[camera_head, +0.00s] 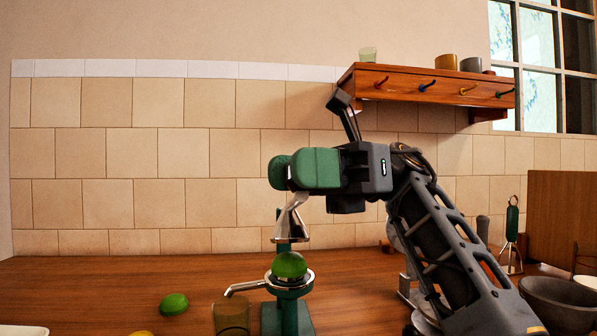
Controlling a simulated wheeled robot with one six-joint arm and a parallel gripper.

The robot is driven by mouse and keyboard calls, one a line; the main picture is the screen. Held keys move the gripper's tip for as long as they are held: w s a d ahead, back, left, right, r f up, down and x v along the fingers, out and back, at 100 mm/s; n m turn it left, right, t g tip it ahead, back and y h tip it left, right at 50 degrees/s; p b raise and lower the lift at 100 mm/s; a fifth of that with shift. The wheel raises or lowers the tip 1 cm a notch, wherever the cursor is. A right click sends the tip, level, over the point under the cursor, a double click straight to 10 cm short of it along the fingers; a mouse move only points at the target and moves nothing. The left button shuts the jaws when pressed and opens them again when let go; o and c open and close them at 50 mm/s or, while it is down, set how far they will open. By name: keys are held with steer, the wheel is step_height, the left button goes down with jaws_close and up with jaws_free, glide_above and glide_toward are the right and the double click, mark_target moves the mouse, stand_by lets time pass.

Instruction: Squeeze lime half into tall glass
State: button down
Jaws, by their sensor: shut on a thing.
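A green lime half (290,265) sits dome up in the metal ring cup of a green citrus press (286,318). The press's metal cone (290,225) hangs above the lime half, with a gap between them. The press's spout reaches left over a brownish see-through glass (231,315), whose lower part is cut off by the picture's edge. My gripper (292,171), with green finger pads, is above the cone. It is shut on the press lever, which is mostly hidden between the pads.
A whole lime (174,303) lies on the wooden counter (90,285) to the left, with a yellow fruit (141,333) at the bottom edge. A wooden shelf (430,85) with cups and hooks is above right. Grey bowls (560,303) stand at the right.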

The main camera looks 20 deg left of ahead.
stand_by(0.4)
steer(key=c, duration=0.8)
jaws_free()
step_height(320, 180, up, 4)
steer(key=p, duration=0.3)
steer(key=shift+p, duration=0.35)
steer(key=s+d+r, duration=0.3)
steer(key=s+d+r+p, duration=0.1)
steer(key=s+d+r, duration=0.2)
steer(key=s+d+r+p, duration=0.1)
steer(key=s+d+r, duration=0.2)
steer(key=s, duration=0.1)
steer(key=shift+s+d, duration=0.1)
steer(key=shift+d, duration=0.15)
